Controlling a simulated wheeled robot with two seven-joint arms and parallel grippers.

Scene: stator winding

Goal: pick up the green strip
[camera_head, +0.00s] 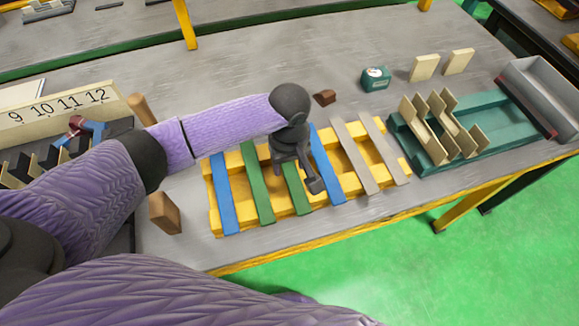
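Two green strips lie across a yellow slotted rack: one (256,183) toward the left, another (297,201) near the middle. My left gripper (297,180) is above the middle green strip, pointing down. Its two fingers are spread apart, one on each side of that strip, with the right finger close to the blue strip beside it. The gripper hides the upper part of the middle green strip. I cannot tell whether the fingers touch it. The left green strip is clear of the gripper. My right gripper is not in view.
Blue strips (224,195) and grey strips (354,155) share the yellow rack (215,221). A teal tray (500,130) with bent tan pieces is at right. A small teal box (375,78) stands behind. A brown block (164,212) is left of the rack.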

